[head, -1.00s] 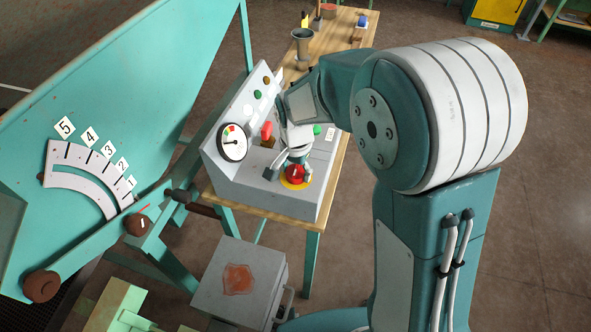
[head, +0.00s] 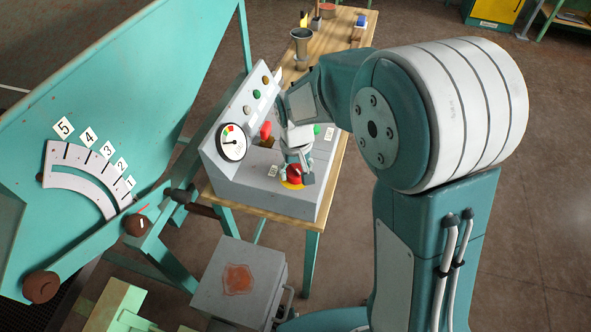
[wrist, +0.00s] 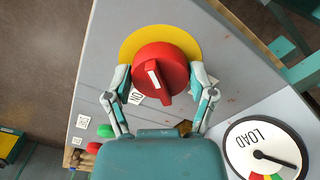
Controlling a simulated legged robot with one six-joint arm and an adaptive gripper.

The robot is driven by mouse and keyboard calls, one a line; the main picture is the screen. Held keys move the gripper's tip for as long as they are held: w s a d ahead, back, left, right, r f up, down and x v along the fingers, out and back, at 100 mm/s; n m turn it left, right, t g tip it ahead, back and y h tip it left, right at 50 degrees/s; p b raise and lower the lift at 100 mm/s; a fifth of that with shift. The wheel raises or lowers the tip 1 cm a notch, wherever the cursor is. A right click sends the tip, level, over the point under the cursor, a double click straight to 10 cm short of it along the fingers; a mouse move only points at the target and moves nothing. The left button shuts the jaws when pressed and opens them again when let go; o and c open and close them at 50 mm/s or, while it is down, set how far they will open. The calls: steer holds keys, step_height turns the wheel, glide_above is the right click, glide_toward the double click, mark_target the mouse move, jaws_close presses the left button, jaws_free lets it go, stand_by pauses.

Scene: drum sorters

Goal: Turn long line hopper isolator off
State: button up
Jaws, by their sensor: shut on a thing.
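The isolator is a red rotary knob (wrist: 172,62) with a white mark on its grip bar, on a yellow disc (wrist: 130,45). In the wrist view the mark runs nearly upright, tilted a little. In the head view the knob (head: 295,172) is partly covered by my gripper (head: 296,166). My gripper (wrist: 161,70) is shut on the knob, one finger at each side. A small label beside the knob is partly hidden by a finger.
A LOAD gauge (wrist: 264,150) is on the box, with a row of lamps (head: 257,94) and a red control (head: 266,131) near it. A green button (wrist: 105,130) is to one side. A metal cup (head: 302,45) stands behind on the wooden bench (head: 345,50). A green hopper (head: 160,60) is left.

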mark_target(296, 168)
steer(key=n, duration=0.6)
steer(key=shift+w+n, duration=0.1)
steer(key=shift+n, duration=0.2)
stand_by(0.5)
steer(key=o, duration=1.1)
steer(key=shift+c, duration=0.2)
step_height(296, 168, up, 12)
steer(key=shift+w+f, duration=0.1)
